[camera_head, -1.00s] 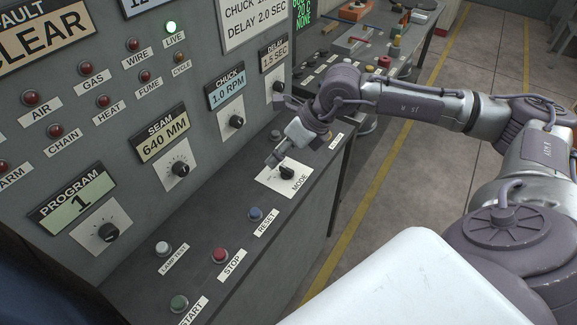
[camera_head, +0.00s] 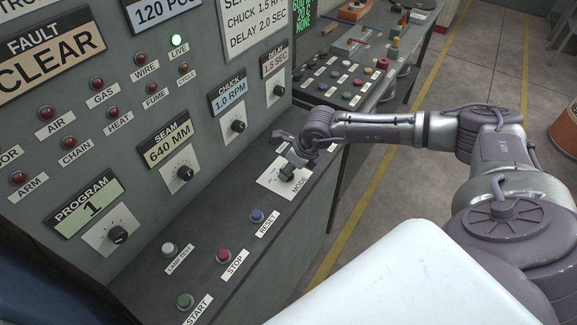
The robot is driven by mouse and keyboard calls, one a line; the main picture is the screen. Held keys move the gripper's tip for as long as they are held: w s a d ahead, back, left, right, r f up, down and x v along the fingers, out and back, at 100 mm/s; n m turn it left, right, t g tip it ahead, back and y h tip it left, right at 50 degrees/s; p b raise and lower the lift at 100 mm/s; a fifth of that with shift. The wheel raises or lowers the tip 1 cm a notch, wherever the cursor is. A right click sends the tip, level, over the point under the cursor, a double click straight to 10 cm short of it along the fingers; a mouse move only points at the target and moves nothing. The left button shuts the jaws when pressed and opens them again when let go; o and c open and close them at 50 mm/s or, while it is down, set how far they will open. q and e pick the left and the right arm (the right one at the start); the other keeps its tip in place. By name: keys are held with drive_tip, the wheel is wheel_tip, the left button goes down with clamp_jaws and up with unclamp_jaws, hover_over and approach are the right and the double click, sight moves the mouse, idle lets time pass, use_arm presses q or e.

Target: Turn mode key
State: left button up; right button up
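The mode key (camera_head: 287,173) is a small black switch on a white plate labelled MODE (camera_head: 270,184), on the sloping ledge of the grey control panel. My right gripper (camera_head: 291,161) reaches in from the right and points down, its fingertips right at the top of the key. The fingers partly cover the key. The view is too small to tell whether they touch it or how far they are closed. My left gripper is not in view.
Reset (camera_head: 257,215), stop (camera_head: 224,256), lamp test (camera_head: 169,250) and start (camera_head: 185,300) buttons sit on the ledge to the left. Knobs such as the chuck knob (camera_head: 238,126) stick out of the upright panel behind. The floor to the right is mostly clear.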

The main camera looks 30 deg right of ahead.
drive_tip(key=shift+w+f, duration=0.15)
drive_tip(key=shift+f, duration=0.3)
clamp_jaws()
